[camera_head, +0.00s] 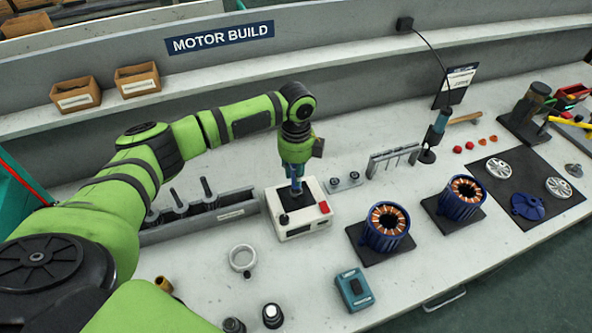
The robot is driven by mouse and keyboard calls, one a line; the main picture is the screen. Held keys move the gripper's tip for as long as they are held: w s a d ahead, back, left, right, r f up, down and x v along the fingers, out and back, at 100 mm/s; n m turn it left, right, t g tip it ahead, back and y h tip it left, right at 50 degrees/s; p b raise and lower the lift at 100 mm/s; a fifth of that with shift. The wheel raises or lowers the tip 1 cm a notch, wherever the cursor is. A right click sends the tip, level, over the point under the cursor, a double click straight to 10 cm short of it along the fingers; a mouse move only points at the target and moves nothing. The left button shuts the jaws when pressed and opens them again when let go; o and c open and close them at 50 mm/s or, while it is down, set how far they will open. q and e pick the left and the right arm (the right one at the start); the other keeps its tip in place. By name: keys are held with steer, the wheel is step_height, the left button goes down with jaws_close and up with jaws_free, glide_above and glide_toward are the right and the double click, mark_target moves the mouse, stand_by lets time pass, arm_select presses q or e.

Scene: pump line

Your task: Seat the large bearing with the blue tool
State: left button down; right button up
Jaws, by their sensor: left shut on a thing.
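My left gripper (296,166) is above the white station, pointing down. It is shut on a slim upright blue tool (296,182), whose lower end is over or on the station's dark top; I cannot tell if they touch. The white station (290,232) has a dark top plate and a red button. I cannot make out the large bearing with certainty; any part under the tool is too small or hidden. A pale grey ring (233,261) lies on the bench to the left of the station. My right gripper is out of view.
Two blue stators (385,235) (460,207) with copper windings stand on dark pads. A teal box (354,289) is at the front. A rack of rotors (231,211) is left of the station.

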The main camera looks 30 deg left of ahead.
arm_select(q)
steer(key=shift+f, duration=0.5)
stand_by(0.3)
steer(key=shift+r, duration=0.1)
stand_by(0.4)
steer(key=shift+r+p, duration=1.9)
steer(key=shift+p, duration=0.25)
step_height(320, 180, up, 3)
steer(key=p, duration=0.3)
steer(key=shift+r, duration=3.95)
